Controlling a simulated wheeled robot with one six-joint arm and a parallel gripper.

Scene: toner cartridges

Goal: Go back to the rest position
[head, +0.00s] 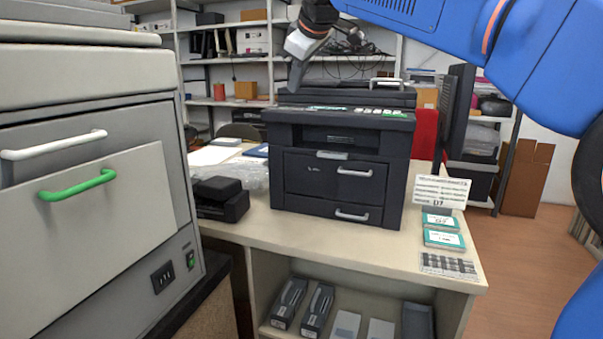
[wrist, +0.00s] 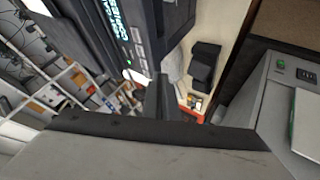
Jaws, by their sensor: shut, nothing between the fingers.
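My gripper (head: 296,74) is raised above the top of the dark printer (head: 335,165), at the upper middle of the head view, with my blue arm reaching in from the right. Its fingers are shut and hold nothing. In the wrist view the gripper's fingers (wrist: 165,95) point past the printer's control panel (wrist: 125,35). The printer stands on a light desk, and its drawers look closed. Toner cartridges (head: 289,303) lie on the shelf under the desk. Whether the gripper touches the printer top cannot be told.
A large grey machine (head: 100,240) with white and green handles fills the left. Black boxes (head: 222,200) sit between it and the printer. Teal-labelled boxes (head: 443,230) and a sign (head: 440,190) are at the desk's right. Open floor (head: 525,260) lies to the right.

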